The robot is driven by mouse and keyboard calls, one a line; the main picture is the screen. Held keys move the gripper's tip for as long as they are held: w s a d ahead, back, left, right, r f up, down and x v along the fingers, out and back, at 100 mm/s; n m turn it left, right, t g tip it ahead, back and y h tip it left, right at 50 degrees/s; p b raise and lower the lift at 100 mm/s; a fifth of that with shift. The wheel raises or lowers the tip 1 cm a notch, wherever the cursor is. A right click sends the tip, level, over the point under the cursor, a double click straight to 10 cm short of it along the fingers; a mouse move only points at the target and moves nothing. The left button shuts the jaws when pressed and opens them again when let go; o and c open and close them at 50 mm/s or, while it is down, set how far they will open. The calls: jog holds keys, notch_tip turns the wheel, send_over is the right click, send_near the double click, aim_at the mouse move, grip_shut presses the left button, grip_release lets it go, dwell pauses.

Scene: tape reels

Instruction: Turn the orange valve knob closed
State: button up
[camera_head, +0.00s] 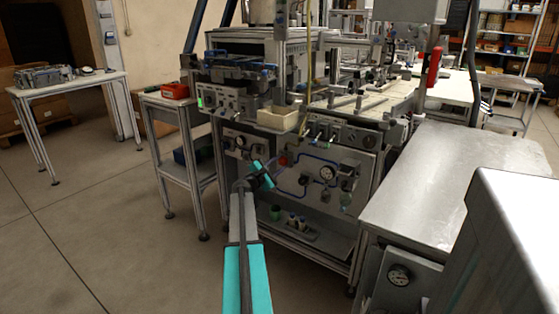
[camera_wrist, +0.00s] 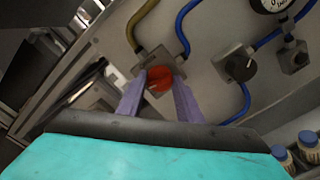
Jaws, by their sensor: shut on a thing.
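The orange valve knob (camera_wrist: 159,79) shows in the wrist view as a red-orange round knob on a square metal block on a light grey panel (camera_wrist: 206,88). My gripper (camera_wrist: 158,92) has its two purple fingers on either side of the knob, shut on it. The fingers hide the knob's sides. In the head view my gripper (camera_head: 281,164) is at the front panel of the machine, and the knob (camera_head: 283,160) is a small reddish spot there, partly hidden by the gripper.
A black knob (camera_wrist: 240,66) and a gauge (camera_wrist: 270,3) sit right of the orange knob, with blue tubes between. White bottles with blue caps (camera_wrist: 308,141) stand lower right. A metal table (camera_head: 463,170) stands right of the machine. The floor at left (camera_head: 90,220) is clear.

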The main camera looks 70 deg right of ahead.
jog(key=shift+n+p, duration=0.85)
jog(key=shift+n, duration=0.45)
jog(key=shift+f, duration=0.1)
jog(key=o, duration=1)
jog(key=shift+o, duration=0.2)
jog(key=v, duration=1.3)
jog(key=shift+a+p, duration=0.35)
jog(key=shift+a, duration=0.05)
